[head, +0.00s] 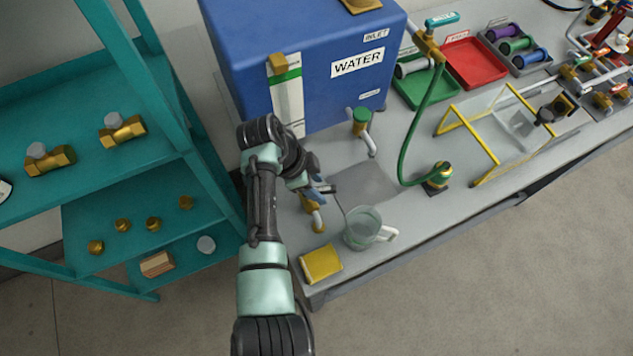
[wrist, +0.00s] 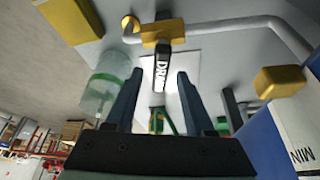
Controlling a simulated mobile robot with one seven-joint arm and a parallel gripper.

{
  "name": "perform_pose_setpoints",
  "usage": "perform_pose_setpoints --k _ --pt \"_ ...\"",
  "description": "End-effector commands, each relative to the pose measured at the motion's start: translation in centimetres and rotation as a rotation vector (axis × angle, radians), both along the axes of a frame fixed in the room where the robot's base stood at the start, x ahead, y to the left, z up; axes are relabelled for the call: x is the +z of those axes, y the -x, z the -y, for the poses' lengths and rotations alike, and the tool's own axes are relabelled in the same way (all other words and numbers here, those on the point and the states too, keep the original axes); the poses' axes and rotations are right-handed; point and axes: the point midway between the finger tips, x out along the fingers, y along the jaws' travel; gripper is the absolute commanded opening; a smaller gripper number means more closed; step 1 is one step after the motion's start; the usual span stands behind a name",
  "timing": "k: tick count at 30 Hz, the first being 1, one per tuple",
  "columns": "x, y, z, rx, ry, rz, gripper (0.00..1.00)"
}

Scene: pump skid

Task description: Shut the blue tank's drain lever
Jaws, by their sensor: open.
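The blue tank (head: 310,45), labelled WATER, stands at the back left of the bench. Its drain valve (wrist: 160,33) is a brass body on a pale pipe (wrist: 235,27) in the wrist view. In the head view, brass of the valve (head: 313,208) shows just below my gripper. The drain lever (wrist: 161,70) is dark with a white DRAIN label and points across the pipe in the picture, toward my gripper. My gripper (wrist: 160,76) is open, with one finger on each side of the lever; I cannot tell whether they touch it. In the head view my gripper (head: 318,187) is partly hidden by my arm.
A clear jug (head: 362,228) stands close to the right of the valve. A yellow sponge (head: 321,263) lies at the bench's front left corner. A green-topped valve (head: 361,120) rises behind. A teal shelf (head: 150,160) stands left of my arm.

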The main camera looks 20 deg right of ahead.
Motion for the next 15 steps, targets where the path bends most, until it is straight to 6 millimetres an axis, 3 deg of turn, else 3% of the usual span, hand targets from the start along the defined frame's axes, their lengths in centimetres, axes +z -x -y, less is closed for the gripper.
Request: perform_pose_setpoints --k 5,14,15 --pt "-0.01 0.02 0.02 -0.001 0.000 0.000 0.54" --pt "0.03 0.01 0.02 -0.001 0.000 0.000 0.02" --pt "0.03 0.01 0.01 -0.001 0.000 0.000 0.00"
